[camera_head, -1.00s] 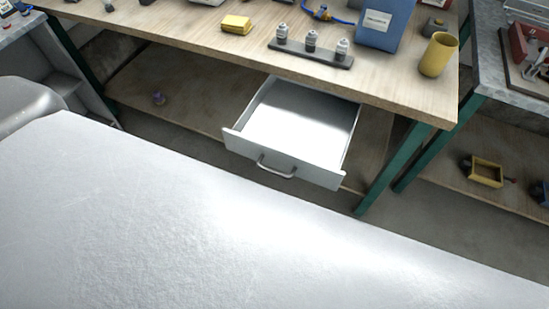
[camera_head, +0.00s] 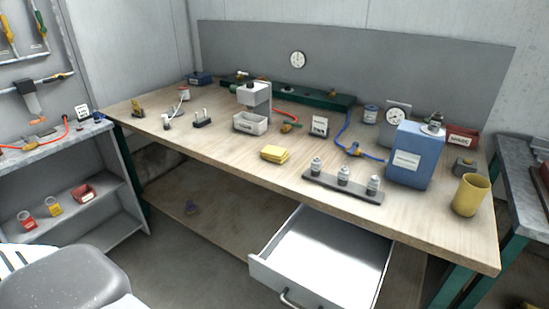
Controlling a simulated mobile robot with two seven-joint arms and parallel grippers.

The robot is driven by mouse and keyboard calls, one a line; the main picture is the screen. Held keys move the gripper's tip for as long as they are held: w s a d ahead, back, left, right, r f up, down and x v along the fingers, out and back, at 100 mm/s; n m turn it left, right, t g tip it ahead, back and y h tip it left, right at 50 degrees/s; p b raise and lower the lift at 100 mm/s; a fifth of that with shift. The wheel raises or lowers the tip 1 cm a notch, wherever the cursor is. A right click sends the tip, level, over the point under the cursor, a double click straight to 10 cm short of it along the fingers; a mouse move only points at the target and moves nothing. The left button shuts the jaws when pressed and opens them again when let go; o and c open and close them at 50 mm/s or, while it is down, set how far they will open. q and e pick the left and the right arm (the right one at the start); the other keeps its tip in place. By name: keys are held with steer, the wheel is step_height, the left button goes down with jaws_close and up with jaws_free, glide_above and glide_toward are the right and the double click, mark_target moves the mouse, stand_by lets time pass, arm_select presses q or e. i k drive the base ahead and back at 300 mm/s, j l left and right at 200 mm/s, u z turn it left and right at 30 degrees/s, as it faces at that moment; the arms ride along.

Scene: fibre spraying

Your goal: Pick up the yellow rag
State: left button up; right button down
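The yellow rag (camera_head: 274,154) is a small folded yellow cloth. It lies on the wooden workbench (camera_head: 235,181), near the middle and left of the rack of small bottles. Nothing covers it. Neither of my grippers shows in the head view.
The open, empty drawer (camera_head: 330,255) juts out below the bench front. The bottle rack (camera_head: 340,188), blue container (camera_head: 409,155) and yellow cup (camera_head: 470,195) stand right of the rag.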

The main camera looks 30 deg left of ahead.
mark_target(279, 156)
steer(key=j+z, duration=0.1)
steer(key=j, duration=1.05)
steer(key=k+j+z, duration=0.15)
steer(key=j, duration=0.4)
steer(key=j+z, duration=0.1)
steer(key=j, duration=0.5)
steer(key=k+j+z, duration=0.1)
steer(key=j, duration=0.45)
steer(key=k+j, duration=0.15)
steer(key=j, duration=0.4)
steer(key=k+j+z, duration=0.15)
steer(key=j, duration=0.4)
steer(key=k+j+z, duration=0.1)
steer(key=j, duration=0.45)
